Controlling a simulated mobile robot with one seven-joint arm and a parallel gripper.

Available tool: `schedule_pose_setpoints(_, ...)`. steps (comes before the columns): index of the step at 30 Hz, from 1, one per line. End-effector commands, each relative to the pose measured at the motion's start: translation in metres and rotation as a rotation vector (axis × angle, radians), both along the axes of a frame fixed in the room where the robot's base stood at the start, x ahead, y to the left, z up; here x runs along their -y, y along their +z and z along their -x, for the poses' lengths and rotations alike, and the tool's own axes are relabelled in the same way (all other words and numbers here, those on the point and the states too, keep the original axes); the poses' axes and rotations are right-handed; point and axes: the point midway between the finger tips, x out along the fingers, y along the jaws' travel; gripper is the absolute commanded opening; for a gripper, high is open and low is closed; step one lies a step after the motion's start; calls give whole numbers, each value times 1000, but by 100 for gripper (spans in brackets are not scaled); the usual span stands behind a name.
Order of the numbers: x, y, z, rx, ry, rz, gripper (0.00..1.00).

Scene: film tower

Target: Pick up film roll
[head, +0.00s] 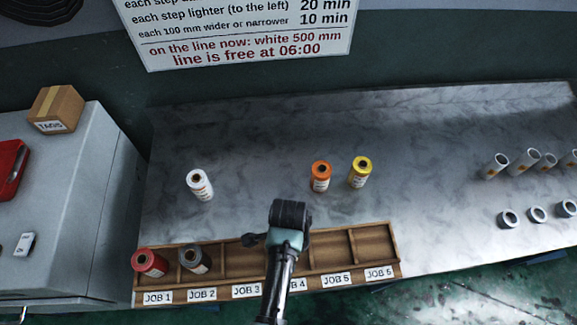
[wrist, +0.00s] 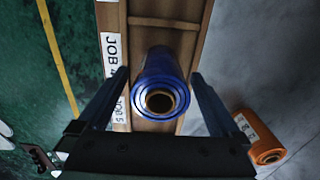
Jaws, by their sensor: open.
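A blue film roll (wrist: 160,85) shows in the wrist view, end-on to the camera, at the wooden tray near the labels JOB 4 and JOB 5. My gripper (wrist: 160,73) is open, one finger on each side of the blue roll; I cannot tell whether they touch it. In the head view my arm covers the middle of the tray, and the blue roll is hidden. An orange roll (head: 321,176), a yellow roll (head: 360,172) and a white roll (head: 200,185) stand on the table. A red roll (head: 150,263) and a grey roll (head: 195,259) are in JOB 1 and JOB 2.
The wooden tray (head: 375,227) lies along the table's front edge. The orange roll also shows close to the right finger in the wrist view (wrist: 262,140). Several tubes (head: 494,167) and rings (head: 537,214) stand at the right. A grey cabinet (head: 80,200) is at the left.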

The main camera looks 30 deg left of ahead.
Motion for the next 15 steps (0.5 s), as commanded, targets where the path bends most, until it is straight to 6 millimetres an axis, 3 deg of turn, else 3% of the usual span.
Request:
schedule_pose_setpoints(2, 0, 0, 0, 0, 0, 0, 100)
schedule_pose_setpoints(15, 0, 1, 0, 0, 0, 0, 21)
